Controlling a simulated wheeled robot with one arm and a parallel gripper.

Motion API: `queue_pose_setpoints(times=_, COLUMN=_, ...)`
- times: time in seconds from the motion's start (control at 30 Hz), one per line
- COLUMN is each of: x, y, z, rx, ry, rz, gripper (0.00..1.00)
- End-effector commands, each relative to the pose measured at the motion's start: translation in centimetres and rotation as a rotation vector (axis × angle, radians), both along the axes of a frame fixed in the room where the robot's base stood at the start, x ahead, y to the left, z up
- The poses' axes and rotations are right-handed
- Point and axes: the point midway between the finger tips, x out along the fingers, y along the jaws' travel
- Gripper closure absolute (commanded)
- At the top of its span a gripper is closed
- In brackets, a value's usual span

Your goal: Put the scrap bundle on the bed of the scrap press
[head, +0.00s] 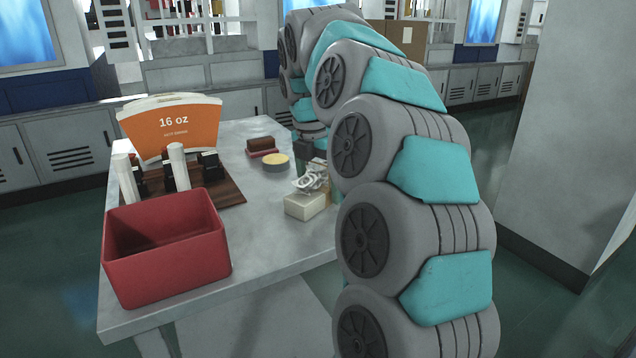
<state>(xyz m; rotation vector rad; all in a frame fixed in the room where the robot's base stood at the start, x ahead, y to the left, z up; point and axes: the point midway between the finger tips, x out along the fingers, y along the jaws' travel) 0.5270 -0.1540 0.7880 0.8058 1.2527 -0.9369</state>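A crumpled whitish-grey bundle (312,178), which looks like the scrap bundle, shows just above or on a cream block (304,206) near the table's right edge. I cannot tell whether it touches the block. My gripper (310,164) is at the end of my arm, low over the table, right by the bundle. Its fingers are small, dark and partly hidden, so I cannot see whether they hold the bundle. I cannot clearly make out the scrap press; a greenish part (336,190) behind the block is mostly hidden by my arm.
An open, empty-looking red bin (166,262) stands at the table's front left. Behind it, orange "16 oz" cup blanks (172,128) stand by white posts on a wooden board (228,192). A round yellow-topped tin (276,162) and a brown brush-like block (262,146) lie mid-table. The front right tabletop is clear.

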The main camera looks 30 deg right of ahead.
Motion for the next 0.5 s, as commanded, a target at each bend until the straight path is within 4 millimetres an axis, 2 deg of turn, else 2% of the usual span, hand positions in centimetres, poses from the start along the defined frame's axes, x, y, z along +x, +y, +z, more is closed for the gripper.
queue_pose_setpoints(times=0.07, x=0.00, y=0.00, z=0.01, rx=0.000, ry=0.000, rz=0.000, gripper=0.20)
queue_pose_setpoints(times=0.5, x=0.01, y=0.01, z=0.04, rx=0.000, ry=-0.001, rz=0.000, gripper=0.70)
